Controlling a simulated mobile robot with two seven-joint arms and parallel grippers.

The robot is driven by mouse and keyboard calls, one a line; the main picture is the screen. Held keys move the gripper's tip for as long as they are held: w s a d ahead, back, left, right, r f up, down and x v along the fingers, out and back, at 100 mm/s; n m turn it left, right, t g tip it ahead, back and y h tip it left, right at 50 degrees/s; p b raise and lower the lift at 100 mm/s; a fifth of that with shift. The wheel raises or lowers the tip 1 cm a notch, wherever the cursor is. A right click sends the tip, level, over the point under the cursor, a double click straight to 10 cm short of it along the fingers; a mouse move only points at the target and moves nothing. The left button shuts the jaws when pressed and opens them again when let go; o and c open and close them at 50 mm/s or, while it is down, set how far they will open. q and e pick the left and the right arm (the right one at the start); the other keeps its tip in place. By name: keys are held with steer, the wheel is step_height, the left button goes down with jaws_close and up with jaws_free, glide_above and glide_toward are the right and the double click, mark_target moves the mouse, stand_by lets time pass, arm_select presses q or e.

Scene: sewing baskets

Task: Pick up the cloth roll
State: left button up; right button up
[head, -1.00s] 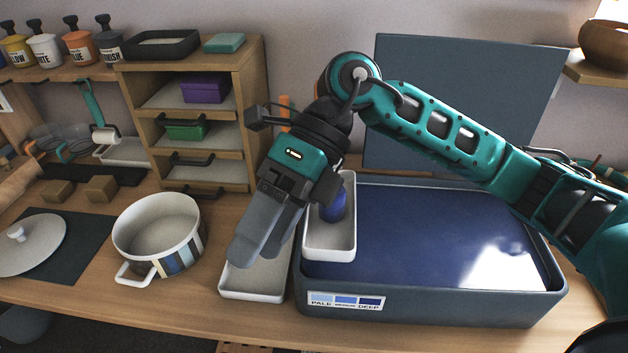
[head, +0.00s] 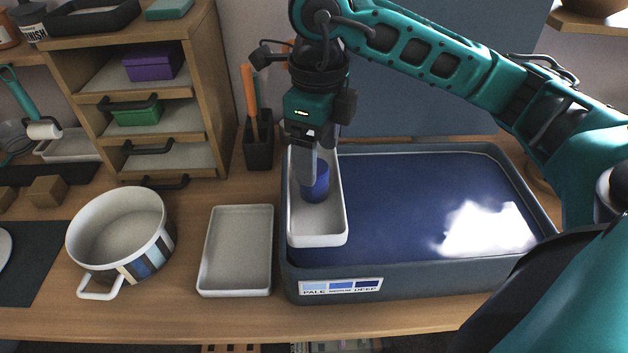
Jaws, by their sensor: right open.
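The cloth roll (head: 318,186) is a small dark blue cylinder standing upright in a narrow white tray (head: 318,239). This tray rests at the left end of a large grey basin (head: 440,278) of dark blue liquid. My right gripper (head: 308,178) points down over the tray and is open. A grey finger overlaps the upper left of the roll in the picture and hides part of it. The other finger is not clear, so I cannot tell whether the roll is between them or touched. My left gripper is not in view.
An empty white tray (head: 236,288) lies left of the basin, and a striped white pot (head: 122,240) stands further left. A dark holder (head: 258,150) with orange-handled tools stands behind. Wooden shelves (head: 190,30) rise at the back left.

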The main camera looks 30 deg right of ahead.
mark_target(317, 194)
steer(key=shift+w+a+f, duration=0.1)
steer(key=shift+a+f, duration=0.05)
steer(key=shift+f, duration=1.2)
steer(key=shift+a+f, duration=0.15)
steer(key=shift+f, duration=1.15)
steer(key=c, duration=1.2)
